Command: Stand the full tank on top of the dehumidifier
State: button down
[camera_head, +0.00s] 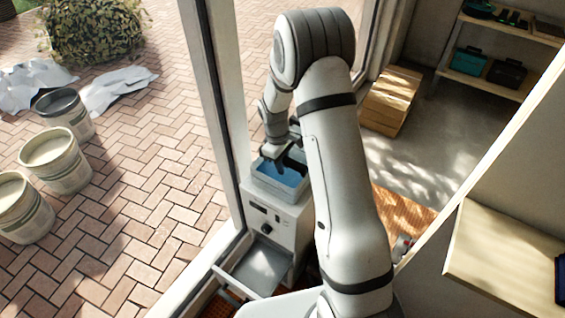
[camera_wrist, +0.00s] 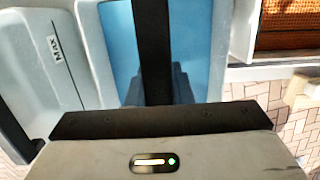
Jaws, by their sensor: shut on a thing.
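The dehumidifier (camera_head: 262,238) is a pale upright unit with a dark knob on its front, standing by the window frame. The tank (camera_head: 268,185), a pale open box with blue water in it, is upright at the top of the dehumidifier. Whether it rests there or hangs just above, I cannot tell. My gripper (camera_head: 291,160) is over the tank and shut on it. In the wrist view the tank (camera_wrist: 215,50) shows blue water behind a dark bar, with a "MAX" mark on a pale part at the left. The fingertips are mostly hidden.
A grey tray-like panel (camera_head: 254,268) sticks out low at the dehumidifier's front. The window frame (camera_head: 214,100) stands close on the left. Several buckets (camera_head: 55,160) are on the brick paving outside. A wooden crate (camera_head: 390,100) and a shelf (camera_head: 490,75) are at the back right.

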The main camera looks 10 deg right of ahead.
jog(key=c, duration=1.3)
grip_release()
jog(key=r, duration=0.4)
jog(key=a+r, duration=0.1)
jog(key=r, duration=0.3)
jog(key=w+r+b, duration=0.1)
jog(key=r, duration=0.3)
jog(key=shift+a, duration=0.15)
jog(key=s+d+r+m+t, duration=0.2)
jog(key=s+r+m, duration=0.2)
jog(key=s+r, duration=0.7)
jog(key=s+m, duration=0.1)
jog(key=s, duration=0.4)
jog(key=s+m+t, duration=0.1)
jog(key=s+m, duration=0.1)
jog(key=s, duration=0.3)
jog(key=s+r+m+t+y, duration=0.1)
jog(key=s+m, duration=0.1)
jog(key=s, duration=0.4)
jog(key=shift+d, duration=0.2)
jog(key=shift+w, duration=0.1)
